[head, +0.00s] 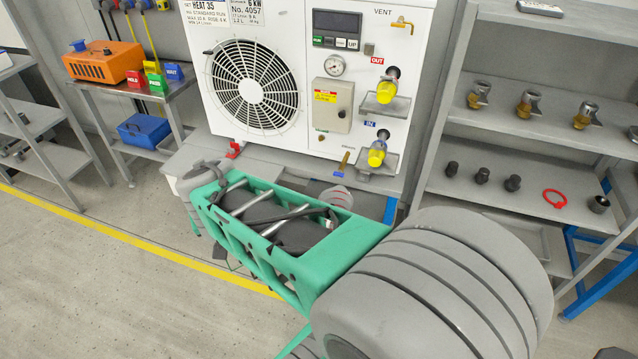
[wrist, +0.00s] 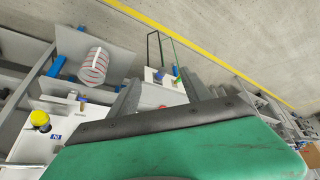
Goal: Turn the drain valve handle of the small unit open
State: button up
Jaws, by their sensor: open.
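The white unit (head: 290,140) with a fan grille stands on a grey bench in the head view. Its brass drain valve handle (head: 345,162) is low on the front, left of the lower yellow-capped port, and points roughly up and down. In the wrist view a small brass piece (wrist: 72,95) on the white panel looks like this handle. My gripper (wrist: 160,88) is open in the wrist view, its two grey fingers apart with nothing held between them. The handle lies left of the fingers. In the head view my green arm hides the gripper.
Two yellow-capped ports (head: 386,92) stick out right of the handle, and a brass vent handle (head: 402,22) is above. A red-striped white cylinder (head: 338,197) is below the unit. Shelves (head: 520,195) with fittings stand right. An orange box (head: 103,62) is on the left bench.

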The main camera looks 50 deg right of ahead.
jog(key=w+d+f+m+h+b, duration=0.35)
jog(key=d+f, duration=0.35)
jog(key=d, duration=0.4)
jog(key=m+t+h+b, duration=0.2)
jog(key=m+h+b, duration=0.3)
jog(key=h+b, duration=0.45)
send_near(339, 174)
jog(key=f+h+p, duration=0.1)
jog(key=f, duration=0.1)
jog(key=p+x, duration=0.1)
jog(key=x, duration=0.7)
jog(key=shift+w+d+r, duration=0.2)
jog(key=shift+w+r, duration=0.05)
jog(key=shift+r, duration=0.1)
jog(key=shift+c, duration=0.6)
grip_shut()
